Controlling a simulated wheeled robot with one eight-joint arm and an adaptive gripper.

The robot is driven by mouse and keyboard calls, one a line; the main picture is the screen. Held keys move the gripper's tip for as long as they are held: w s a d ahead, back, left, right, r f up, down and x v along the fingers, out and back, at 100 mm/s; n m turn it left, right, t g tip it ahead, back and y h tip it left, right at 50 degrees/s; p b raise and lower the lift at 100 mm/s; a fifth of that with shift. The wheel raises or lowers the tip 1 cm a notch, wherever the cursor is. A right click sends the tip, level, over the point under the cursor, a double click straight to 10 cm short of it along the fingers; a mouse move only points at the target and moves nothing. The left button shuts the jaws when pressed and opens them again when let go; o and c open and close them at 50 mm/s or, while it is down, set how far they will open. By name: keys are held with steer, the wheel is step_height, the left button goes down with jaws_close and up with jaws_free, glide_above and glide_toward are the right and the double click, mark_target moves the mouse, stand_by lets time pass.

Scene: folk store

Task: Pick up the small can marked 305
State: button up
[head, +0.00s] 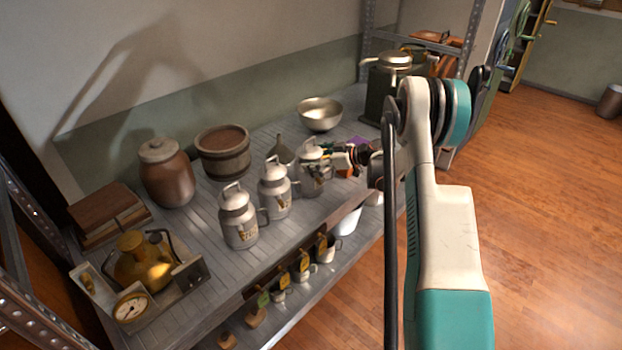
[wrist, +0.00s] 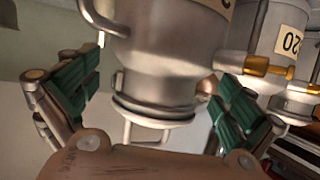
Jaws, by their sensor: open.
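Three small grey metal cans with handled lids stand in a row on the upper shelf: a left can (head: 240,220), a middle can (head: 275,190) and a right can (head: 311,180). Their paper labels are too small to read in the head view, so I cannot tell which is marked 305. My gripper (head: 338,158) is at the right can and partly hides it. In the wrist view, my gripper (wrist: 162,78) is open, with green pads on both sides of a can (wrist: 160,55) seen upside down. Its label is mostly cut off. A neighbouring can (wrist: 284,30) shows "20" on its label.
A funnel (head: 281,151), a metal bowl (head: 320,114) and a wooden tub (head: 224,152) stand behind the cans. A brown jar (head: 167,173) and a scale with a brass pot (head: 145,262) are at left. A dark canister (head: 385,80) stands at the shelf's far end. Tagged mugs hang below.

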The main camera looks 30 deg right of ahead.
steer(key=shift+w+a+f, duration=0.15)
steer(key=shift+w+a, duration=0.1)
steer(key=shift+w, duration=0.1)
steer(key=c, duration=1.8)
steer(key=shift+c, duration=0.2)
